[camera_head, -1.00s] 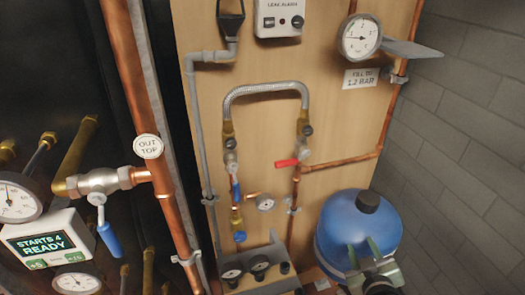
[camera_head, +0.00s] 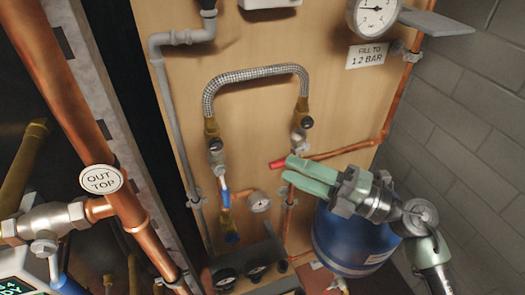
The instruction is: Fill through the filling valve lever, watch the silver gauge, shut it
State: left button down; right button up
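The filling valve's red lever (camera_head: 278,163) points left from the valve at the lower right end of the braided hose (camera_head: 256,76). My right gripper (camera_head: 288,168), with pale green fingers, reaches in from the right, its tips close beside the lever. The fingers look slightly apart with nothing visible between them; whether they touch the lever I cannot tell. The silver gauge (camera_head: 375,16) is at the top right, its upper edge cut off; its reading is too small to tell. A "FILL TO 1.2 BAR" label (camera_head: 367,55) is below it. My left gripper is not in view.
A blue lever (camera_head: 224,198) hangs on the left branch beside a small gauge (camera_head: 259,201). A blue vessel (camera_head: 345,242) stands below my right arm. A copper pipe with an "OUT TOP" tag (camera_head: 101,180) runs down the left. A grey shelf (camera_head: 438,24) juts out beside the silver gauge.

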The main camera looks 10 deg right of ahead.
jog(key=p+x, duration=0.2)
jog(key=x, duration=0.5)
jog(key=shift+r, duration=0.25)
grip_shut()
dwell(1.1)
